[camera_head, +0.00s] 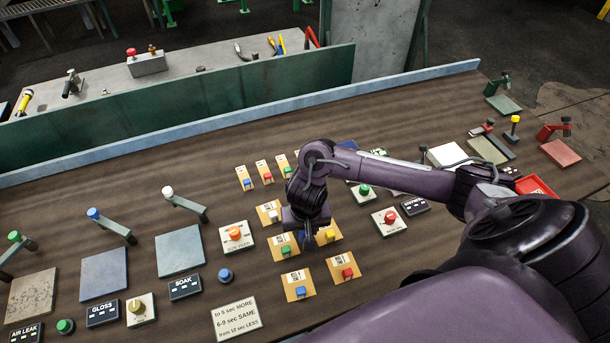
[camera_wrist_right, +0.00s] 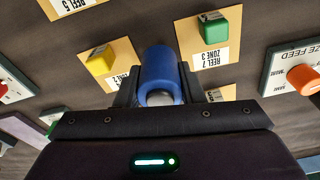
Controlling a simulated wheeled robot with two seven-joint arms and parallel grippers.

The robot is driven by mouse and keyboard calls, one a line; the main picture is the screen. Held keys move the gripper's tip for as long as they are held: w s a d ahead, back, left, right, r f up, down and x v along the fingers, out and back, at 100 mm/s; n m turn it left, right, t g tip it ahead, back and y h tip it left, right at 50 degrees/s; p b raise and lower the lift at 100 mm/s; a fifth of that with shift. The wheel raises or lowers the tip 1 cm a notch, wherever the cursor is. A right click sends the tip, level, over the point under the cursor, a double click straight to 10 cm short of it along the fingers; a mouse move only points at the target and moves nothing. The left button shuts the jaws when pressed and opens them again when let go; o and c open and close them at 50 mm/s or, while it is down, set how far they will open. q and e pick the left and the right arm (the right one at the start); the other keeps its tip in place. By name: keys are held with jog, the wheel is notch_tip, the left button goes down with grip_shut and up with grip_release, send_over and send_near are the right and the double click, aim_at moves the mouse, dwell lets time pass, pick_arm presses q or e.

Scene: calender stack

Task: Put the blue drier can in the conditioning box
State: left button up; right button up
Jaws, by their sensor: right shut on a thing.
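The blue drier can (camera_wrist_right: 158,70) is a short blue cylinder with a pale end, held between the fingers of my right gripper (camera_wrist_right: 160,95) in the right wrist view. In the head view my right gripper (camera_head: 308,238) points down over the tan cards, between a green block (camera_head: 285,250) and a yellow block (camera_head: 330,235). The can is hidden there by the gripper. I cannot tell for sure which thing is the conditioning box; a red open tray (camera_head: 535,184) shows at the right, partly behind my right arm. My left gripper is out of view.
Several tan cards with coloured blocks lie around the gripper, such as one with a red block (camera_head: 347,272). An orange-knobbed size feed plate (camera_head: 236,236) lies to the left. Pads with coloured-knob arms (camera_head: 180,250) stand further left. A low blue rail (camera_head: 240,120) edges the back.

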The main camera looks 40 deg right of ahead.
jog(key=shift+f, duration=0.4)
jog(key=o, duration=1.1)
jog(key=shift+f, duration=0.15)
